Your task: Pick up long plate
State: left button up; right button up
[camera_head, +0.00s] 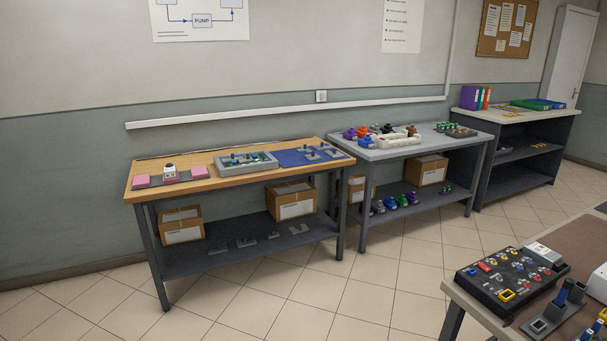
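More grey pieces (313,155) with dark blue parts lie on a blue mat (290,162) on that bench's top. At this distance I cannot tell which piece is the long plate. Neither of my grippers is in view.
The wooden bench (205,184) also holds a grey tray (246,162) and pink blocks (204,171). Cardboard boxes (182,226) stand on its shelf. A grey bench (398,150) stands to the right. A brown table (580,240) is at lower right. The tiled floor (330,285) between is clear.

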aim_at(225, 161)
jog(key=i, duration=2.05)
jog(key=j+u, duration=0.05)
jog(key=j, duration=0.05)
